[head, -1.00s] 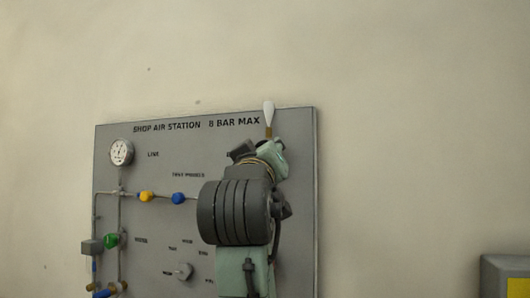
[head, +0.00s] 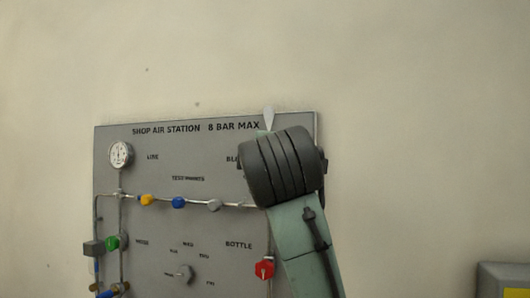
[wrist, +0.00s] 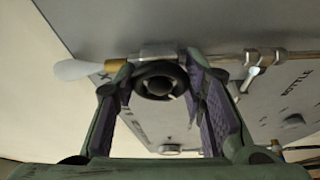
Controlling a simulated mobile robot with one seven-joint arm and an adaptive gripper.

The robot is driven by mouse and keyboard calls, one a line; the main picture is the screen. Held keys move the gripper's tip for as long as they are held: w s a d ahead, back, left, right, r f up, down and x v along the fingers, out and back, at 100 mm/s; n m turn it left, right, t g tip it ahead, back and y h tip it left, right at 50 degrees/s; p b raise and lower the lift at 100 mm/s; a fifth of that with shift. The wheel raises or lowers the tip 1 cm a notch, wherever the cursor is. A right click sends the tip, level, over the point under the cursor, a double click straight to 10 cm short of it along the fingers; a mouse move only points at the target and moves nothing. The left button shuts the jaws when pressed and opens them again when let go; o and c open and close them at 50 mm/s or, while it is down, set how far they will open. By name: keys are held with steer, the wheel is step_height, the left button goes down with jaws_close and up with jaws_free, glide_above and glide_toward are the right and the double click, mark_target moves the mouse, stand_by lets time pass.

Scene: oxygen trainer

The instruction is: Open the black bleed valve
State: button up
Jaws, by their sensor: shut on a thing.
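The black bleed valve (wrist: 158,80) is a round black knob on a metal fitting, in the wrist view at upper middle. My gripper (wrist: 158,74) has its two purple-padded fingers on either side of the knob, shut on it. Any turn of the knob cannot be told. In the head view my dark wrist joint hides the valve and the fingers, and only the start of the "BLEED" label shows beside it.
The grey panel (head: 150,225) carries a gauge (head: 120,154) and yellow (head: 147,200), blue (head: 179,202), grey (head: 215,204), green (head: 113,242) and red (head: 265,268) knobs. A white paddle-shaped piece (wrist: 85,69) on a brass stem sits beside the valve.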

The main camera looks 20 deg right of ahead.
steer(key=n+g, duration=0.2)
steer(key=n, duration=0.2)
steer(key=shift+n, duration=0.4)
steer(key=shift+n+g, duration=0.9)
steer(key=shift+n, duration=0.9)
steer(key=o, duration=1.2)
steer(key=v, duration=1.2)
steer(key=shift+a, duration=0.15)
